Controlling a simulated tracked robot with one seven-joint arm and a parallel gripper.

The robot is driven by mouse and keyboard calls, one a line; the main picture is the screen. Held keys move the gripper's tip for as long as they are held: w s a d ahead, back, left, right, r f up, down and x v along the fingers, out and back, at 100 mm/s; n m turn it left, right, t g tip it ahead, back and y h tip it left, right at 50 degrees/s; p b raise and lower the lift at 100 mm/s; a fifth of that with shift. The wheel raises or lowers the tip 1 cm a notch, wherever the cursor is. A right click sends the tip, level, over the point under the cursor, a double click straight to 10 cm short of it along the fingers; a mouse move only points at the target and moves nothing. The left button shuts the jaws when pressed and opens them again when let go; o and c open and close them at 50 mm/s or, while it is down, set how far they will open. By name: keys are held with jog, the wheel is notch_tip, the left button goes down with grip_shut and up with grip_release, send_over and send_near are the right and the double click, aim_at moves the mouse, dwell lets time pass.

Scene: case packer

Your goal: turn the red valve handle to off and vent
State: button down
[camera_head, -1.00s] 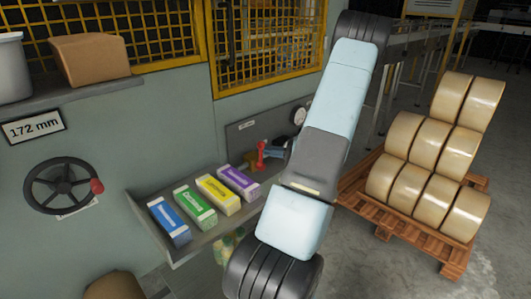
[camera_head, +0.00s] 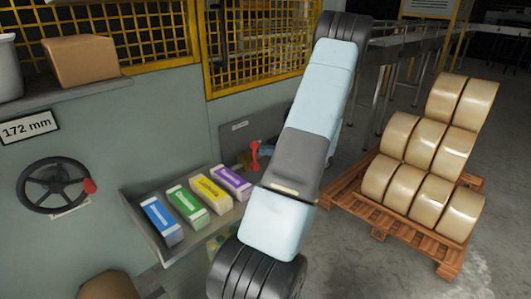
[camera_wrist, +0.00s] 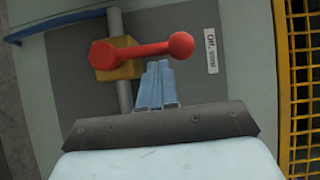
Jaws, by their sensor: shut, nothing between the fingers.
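The red valve handle (camera_wrist: 150,50) is a lever with a round knob at its right end in the wrist view. It sits on a yellow valve body (camera_wrist: 116,60) on a grey pipe (camera_wrist: 122,92). The lever lies across the pipe, and its knob is close to the "Off, vent" label (camera_wrist: 211,50). My gripper (camera_wrist: 158,68) is shut and empty, with its fingertips just below the lever in the picture. I cannot tell whether they touch it. In the head view the red handle (camera_head: 255,155) shows left of my arm, which hides most of my gripper.
A sloped tray (camera_head: 185,249) with several coloured boxes (camera_head: 213,194) is left of the handle. A black handwheel (camera_head: 55,185) is on the wall. A pallet (camera_head: 371,218) of tan rolls stands on the right. Yellow mesh (camera_wrist: 303,80) borders the panel.

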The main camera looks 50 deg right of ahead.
jog(key=w+d+v, duration=0.1)
jog(key=v, duration=1.1)
jog(key=shift+s+d+f, duration=0.2)
jog(key=shift+s+d, duration=0.05)
jog(key=shift+d, duration=0.1)
